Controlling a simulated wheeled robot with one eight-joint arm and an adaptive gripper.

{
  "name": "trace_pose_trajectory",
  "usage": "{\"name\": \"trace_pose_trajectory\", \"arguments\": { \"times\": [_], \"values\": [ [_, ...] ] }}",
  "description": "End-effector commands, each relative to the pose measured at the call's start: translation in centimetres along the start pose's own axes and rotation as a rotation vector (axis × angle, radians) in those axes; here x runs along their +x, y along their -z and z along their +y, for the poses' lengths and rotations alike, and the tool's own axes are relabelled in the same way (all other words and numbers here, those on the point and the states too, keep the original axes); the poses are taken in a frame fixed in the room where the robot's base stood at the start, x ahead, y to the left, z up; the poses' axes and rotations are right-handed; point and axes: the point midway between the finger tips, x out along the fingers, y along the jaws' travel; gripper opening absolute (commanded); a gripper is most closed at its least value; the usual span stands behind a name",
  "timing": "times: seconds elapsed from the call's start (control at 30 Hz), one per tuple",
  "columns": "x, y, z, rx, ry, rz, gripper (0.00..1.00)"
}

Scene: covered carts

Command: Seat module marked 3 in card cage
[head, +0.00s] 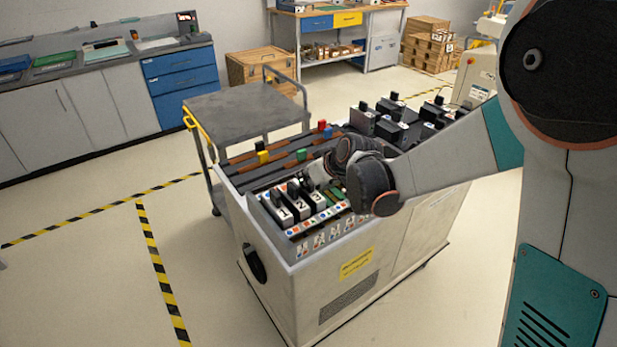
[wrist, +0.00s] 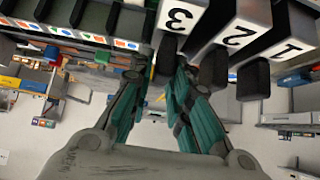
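Module 3 (wrist: 182,18) is a pale block with a black handle. It stands in a row beside module 2 (wrist: 241,34) and module 1 (wrist: 291,47), all upside down in the wrist view. In the head view, module 1 (head: 284,214) and module 2 (head: 300,207) stand at the cart's near left. My gripper (wrist: 158,76) is close to module 3, its fingers apart with the handle between or just beyond the tips; contact cannot be told. In the head view my wrist partly hides module 3. The card cage (wrist: 95,38) has coloured slot labels beside module 3.
The cage sits in a white cart (head: 340,283). Dark boxes with black handles (head: 391,128) stand at its far right. Coloured blocks (head: 262,156) rest on rails behind the modules. A grey-topped trolley (head: 245,108) stands behind the cart. Floor at left is clear.

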Motion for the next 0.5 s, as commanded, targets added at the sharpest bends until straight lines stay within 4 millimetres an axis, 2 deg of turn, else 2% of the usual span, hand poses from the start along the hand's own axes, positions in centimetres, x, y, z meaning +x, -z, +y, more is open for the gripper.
{"name": "trace_pose_trajectory", "arguments": {
  "times": [0.37, 0.5],
  "values": [
    [-0.03, -0.02, 0.0, 0.0, 0.0, -0.001, 0.36],
    [-0.66, -0.01, 0.02, 0.001, 0.0, -0.001, 0.36]
  ]
}}
